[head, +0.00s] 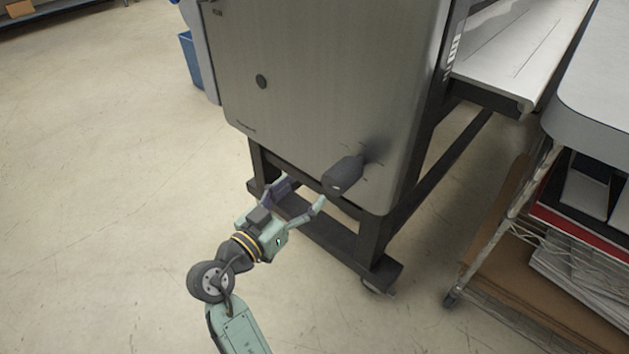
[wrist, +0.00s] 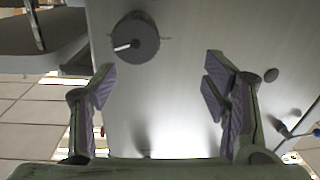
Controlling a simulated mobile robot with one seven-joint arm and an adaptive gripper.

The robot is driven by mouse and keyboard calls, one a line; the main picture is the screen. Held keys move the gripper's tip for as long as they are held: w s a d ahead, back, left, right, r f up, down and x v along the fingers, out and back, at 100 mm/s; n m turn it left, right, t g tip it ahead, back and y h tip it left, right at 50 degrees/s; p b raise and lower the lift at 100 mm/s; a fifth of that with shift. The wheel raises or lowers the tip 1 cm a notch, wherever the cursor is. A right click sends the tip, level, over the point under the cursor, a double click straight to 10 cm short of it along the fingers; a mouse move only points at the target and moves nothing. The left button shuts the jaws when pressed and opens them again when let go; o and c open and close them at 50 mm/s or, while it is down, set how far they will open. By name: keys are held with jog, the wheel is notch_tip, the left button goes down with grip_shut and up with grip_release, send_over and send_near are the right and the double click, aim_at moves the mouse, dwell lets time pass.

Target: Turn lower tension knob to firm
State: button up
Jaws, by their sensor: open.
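The lower tension knob (head: 343,175) is a dark round knob that stands out from the lower right of the laminator's grey side panel (head: 330,75). In the wrist view the knob (wrist: 135,38) shows face-on at the upper left, with a white pointer line aimed to the left. Small marks sit on the panel around it. My gripper (head: 301,191) is open and empty, below and left of the knob in the head view and apart from it. In the wrist view the open fingers (wrist: 158,80) lie below the knob, with bare panel between them.
The laminator's dark stand (head: 375,245) is below the panel. A wire cart (head: 560,230) with paper stacks stands at right. A blue bin (head: 190,60) is behind at left. The floor at left is clear.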

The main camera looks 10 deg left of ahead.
aim_at(340, 178)
jog(key=shift+m+g+h, duration=0.4)
jog(key=shift+h, duration=0.3)
jog(key=w+d+p, duration=0.1)
jog(key=w+d, duration=0.4)
jog(key=w+d+f+p, duration=0.1)
jog(key=w+d, duration=0.1)
jog(key=d, duration=0.1)
jog(key=shift+w+d+p, duration=0.1)
jog(key=shift+w+p, duration=0.05)
jog(key=shift+p, duration=0.2)
jog(key=shift+c, duration=0.6)
jog(key=c, duration=1)
jog(key=shift+c, duration=0.2)
